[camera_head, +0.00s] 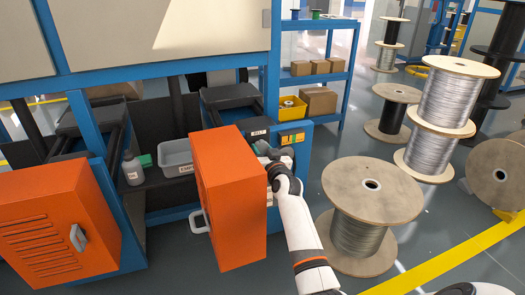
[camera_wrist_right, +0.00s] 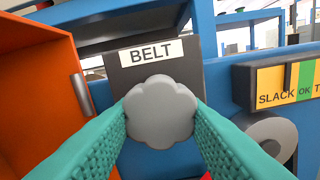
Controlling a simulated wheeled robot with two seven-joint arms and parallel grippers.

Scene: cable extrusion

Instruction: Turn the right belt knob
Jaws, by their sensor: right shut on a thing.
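The right belt knob (camera_wrist_right: 160,112) is a grey, lobed knob on a dark plate under a white label reading BELT (camera_wrist_right: 144,52). My right gripper (camera_wrist_right: 161,104) has its two teal fingers on the left and right sides of the knob, shut on it. In the head view my right gripper (camera_head: 268,152) is at the blue post beside the open orange door, and its wrist and arm hide most of the knob. My left gripper is not in view.
An orange cabinet door (camera_head: 228,200) stands close on the left of my right arm. A yellow and green gauge marked SLACK and OK (camera_wrist_right: 290,88) is right of the knob, with a grey round part (camera_wrist_right: 270,138) below it. A wooden cable spool (camera_head: 372,190) stands right of my arm.

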